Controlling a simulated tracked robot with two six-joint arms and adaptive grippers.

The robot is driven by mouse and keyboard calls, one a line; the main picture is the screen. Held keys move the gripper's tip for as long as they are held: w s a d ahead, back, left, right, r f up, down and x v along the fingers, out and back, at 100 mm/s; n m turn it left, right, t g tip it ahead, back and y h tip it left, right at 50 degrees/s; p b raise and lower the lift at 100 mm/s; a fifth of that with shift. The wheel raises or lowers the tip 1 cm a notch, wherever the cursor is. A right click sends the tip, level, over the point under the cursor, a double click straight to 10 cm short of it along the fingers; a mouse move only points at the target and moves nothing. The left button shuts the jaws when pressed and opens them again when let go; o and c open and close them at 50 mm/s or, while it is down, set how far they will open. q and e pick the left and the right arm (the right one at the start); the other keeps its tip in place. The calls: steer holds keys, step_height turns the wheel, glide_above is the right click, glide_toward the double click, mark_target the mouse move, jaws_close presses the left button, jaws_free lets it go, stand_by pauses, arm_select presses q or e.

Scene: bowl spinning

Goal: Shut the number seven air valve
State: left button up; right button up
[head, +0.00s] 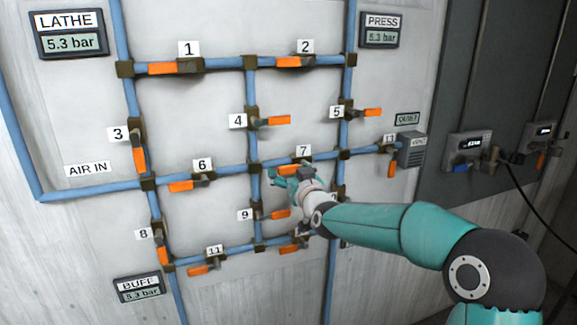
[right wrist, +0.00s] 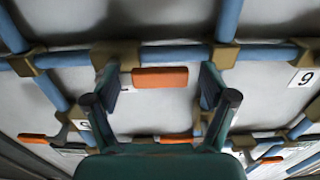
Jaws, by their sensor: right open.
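Valve seven's orange handle (head: 288,170) sits just below the label 7 (head: 303,151) on the wall panel. It lies along its horizontal pipe, left of the valve body. My right gripper (head: 283,179) is open right at this handle, partly over its lower edge. In the right wrist view, which looks upside down, the handle (right wrist: 160,77) appears between the two spread fingers of the gripper (right wrist: 161,88), with a gap on each side. Whether the fingertips reach past it in depth I cannot tell. My left gripper is not in view.
Valve four's handle (head: 279,120) is above, valve nine's (head: 281,215) below and valve six's (head: 181,186) to the left. Blue pipes (head: 224,169) run close around the gripper. My right forearm hides part of the lower right pipework. The LATHE display (head: 70,42) reads 5.3 bar.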

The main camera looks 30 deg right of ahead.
steer(key=shift+w+d, duration=0.15)
steer(key=shift+w, duration=0.35)
jaws_close()
